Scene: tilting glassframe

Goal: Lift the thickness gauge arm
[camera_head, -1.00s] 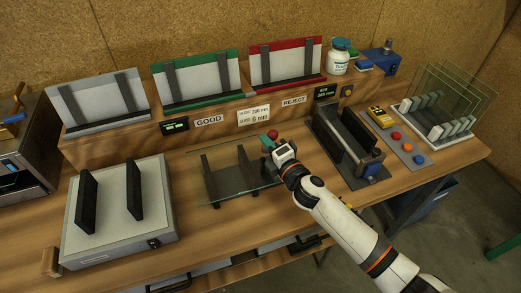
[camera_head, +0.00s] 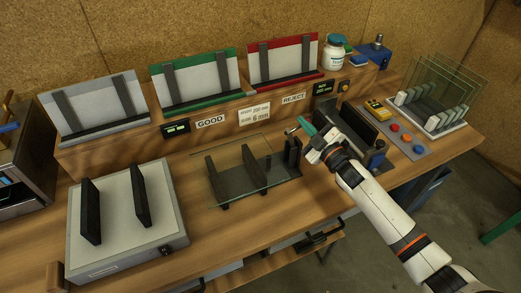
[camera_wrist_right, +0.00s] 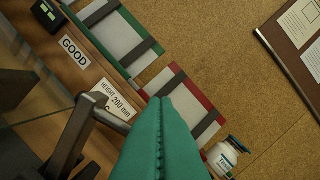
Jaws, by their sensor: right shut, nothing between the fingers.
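The thickness gauge stands at the right end of a dark base (camera_head: 262,184) that holds an upright glass pane; its dark post (camera_head: 292,155) shows in the head view. A short grey bar (camera_head: 291,131) sticks out beside my right gripper (camera_head: 304,125) above the post, and I take it for the gauge arm. A grey metal arm (camera_wrist_right: 84,112) also shows in the wrist view, left of my teal fingers (camera_wrist_right: 163,105). These fingers are shut and empty. I cannot tell whether they touch the arm. My left gripper is out of view.
A flat box with two black uprights (camera_head: 128,215) stands at the left. GOOD (camera_head: 194,80) and REJECT (camera_head: 285,61) racks stand behind. To the right are a black-walled fixture (camera_head: 345,125), a button panel (camera_head: 405,138) and a rack of glass panes (camera_head: 438,118).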

